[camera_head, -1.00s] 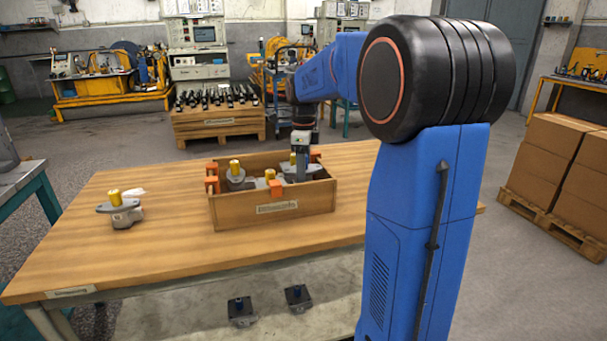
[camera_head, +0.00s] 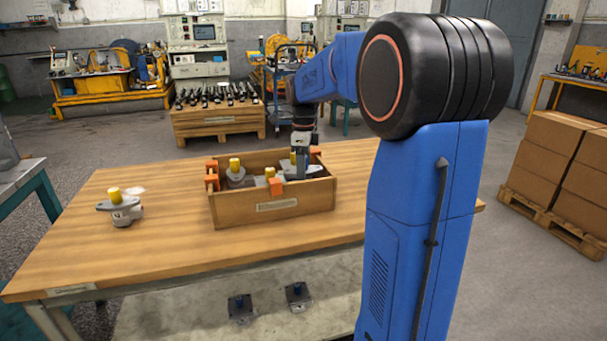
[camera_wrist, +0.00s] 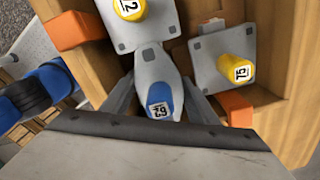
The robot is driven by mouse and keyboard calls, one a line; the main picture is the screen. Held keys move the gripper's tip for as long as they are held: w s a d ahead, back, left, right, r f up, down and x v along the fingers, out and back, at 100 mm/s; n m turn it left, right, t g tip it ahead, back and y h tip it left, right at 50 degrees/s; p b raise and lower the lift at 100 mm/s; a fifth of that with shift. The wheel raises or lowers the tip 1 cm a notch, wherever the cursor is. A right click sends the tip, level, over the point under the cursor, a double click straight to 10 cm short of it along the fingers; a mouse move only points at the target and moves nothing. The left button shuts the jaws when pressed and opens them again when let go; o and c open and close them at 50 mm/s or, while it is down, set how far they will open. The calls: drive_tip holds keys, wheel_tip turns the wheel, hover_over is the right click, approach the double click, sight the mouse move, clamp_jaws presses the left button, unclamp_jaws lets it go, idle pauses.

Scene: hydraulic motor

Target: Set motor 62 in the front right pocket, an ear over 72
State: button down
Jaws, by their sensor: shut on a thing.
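Motor 62 (camera_wrist: 158,90), grey with a blue cap, is held between the fingers of my gripper (camera_wrist: 160,104) in the wrist view. One ear of its flange points up the picture and appears to lie over the edge of the flange of a yellow-capped motor (camera_wrist: 145,26); only a "2" shows on that cap. I cannot tell whether they touch. Another yellow-capped motor, marked 75 (camera_wrist: 237,68), sits to the right. In the head view, my gripper (camera_head: 300,172) reaches down into the right part of the wooden crate (camera_head: 277,207). Motor 62's cap is hidden there.
Another yellow-capped motor (camera_head: 122,208) stands on the table (camera_head: 160,245) left of the crate. The table's front left is clear.

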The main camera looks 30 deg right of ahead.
drive_tip(key=c, duration=0.6)
unclamp_jaws()
drive_tip(key=shift+c, duration=0.2)
drive_tip(key=shift+f, duration=0.1)
wheel_tip(320, 180, up, 18)
drive_tip(key=shift+f, duration=0.25)
drive_tip(key=s+a+f+n+t, duration=0.1)
drive_tip(key=s+a+f+n, duration=0.35)
drive_tip(key=s+n, duration=0.3)
drive_tip(key=s+a+f+n+t, duration=0.1)
drive_tip(key=s+a+f+n, duration=0.2)
drive_tip(key=s+a+n, duration=0.4)
drive_tip(key=s+a+f+n+t, duration=0.2)
drive_tip(key=s+a+f+n, duration=0.2)
drive_tip(key=s+f+n, duration=0.8)
drive_tip(key=s+f, duration=0.3)
drive_tip(key=shift+s+a+f+t, duration=0.2)
drive_tip(key=shift+s+t, duration=0.1)
drive_tip(key=shift+t, duration=0.1)
